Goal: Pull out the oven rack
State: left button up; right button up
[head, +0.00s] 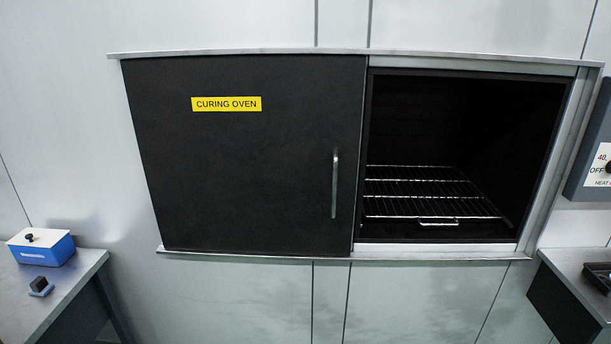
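The oven rack (420,196) is a silver wire grid inside the dark cavity of the curing oven, on the right side. A small wire handle (438,221) shows at its front edge, near the cavity's front. The rack lies level and is empty. A black door (250,160) with a yellow "CURING OVEN" label and a vertical silver handle (335,186) covers the left part of the oven. The right part of the opening is uncovered. Neither of my grippers shows in the head view.
A heat control box (597,150) is on the wall at the right. Below it a counter (575,262) holds a black tray (600,276).

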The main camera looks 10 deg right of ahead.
aim_at(418, 218)
jog(key=i+l+z, duration=0.15)
jog(key=l, duration=0.2)
jog(key=i+l+z, duration=0.15)
jog(key=l, duration=0.25)
jog(key=i+l+z, duration=0.2)
jog(key=l, duration=0.15)
jog(key=i+l+z, duration=0.15)
jog(key=l, duration=0.15)
